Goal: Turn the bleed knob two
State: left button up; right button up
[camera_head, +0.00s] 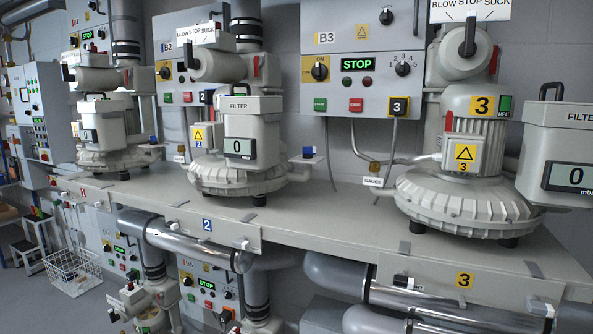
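Blower 2 (236,172) stands on the grey bench, with a grey filter box (238,130) whose display reads 0. A small white knob (245,244) sits at this plate's right end. I cannot read any marking that names it the bleed knob. A blue-capped fitting (308,152) sticks out at blower 2's right. Neither of my grippers is in view.
Blower 3 (453,190) stands at right, with a yellow 3 label (464,280) on the bench edge below. Blower 1 (110,155) stands at left. Control box B3 (362,62) hangs on the wall. Silver pipes (190,246) run below the bench. A wire basket (72,270) sits on the floor.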

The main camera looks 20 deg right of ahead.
aim_at(308, 152)
jog(key=z, duration=0.35)
jog(key=i+j+z, duration=0.15)
jog(key=j+z, duration=0.45)
jog(key=z, duration=0.2)
jog(key=i+j+z, duration=0.15)
jog(key=j, duration=0.3)
jog(key=j+z, duration=0.15)
jog(key=j, duration=0.3)
